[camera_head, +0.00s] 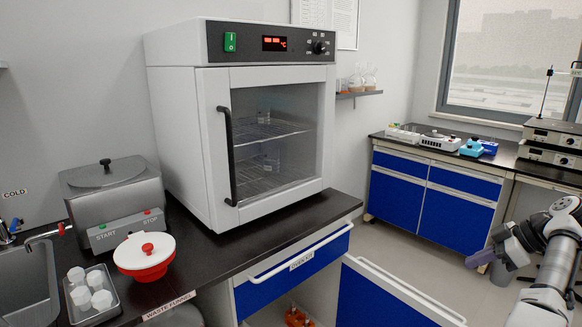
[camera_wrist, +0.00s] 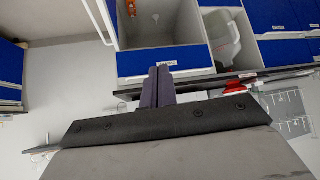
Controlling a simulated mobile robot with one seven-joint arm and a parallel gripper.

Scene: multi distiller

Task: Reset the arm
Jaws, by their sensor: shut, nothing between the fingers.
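My arm (camera_head: 555,265) shows at the right edge of the head view, white with dark joints. My gripper (camera_head: 474,262) is at its end, over the floor in front of the far blue cabinets, and points left. In the wrist view my gripper (camera_wrist: 158,72) shows two dark purple fingers pressed together, with nothing between them. The gripper is empty and appears apart from the furniture. The lower arm is cut off by the frame edge.
A white oven (camera_head: 265,120) stands on the black counter (camera_head: 225,260). A red-and-white funnel (camera_head: 144,257) sits left. Grey floor (camera_head: 400,250) is clear. The wrist view shows a translucent jug (camera_wrist: 224,38).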

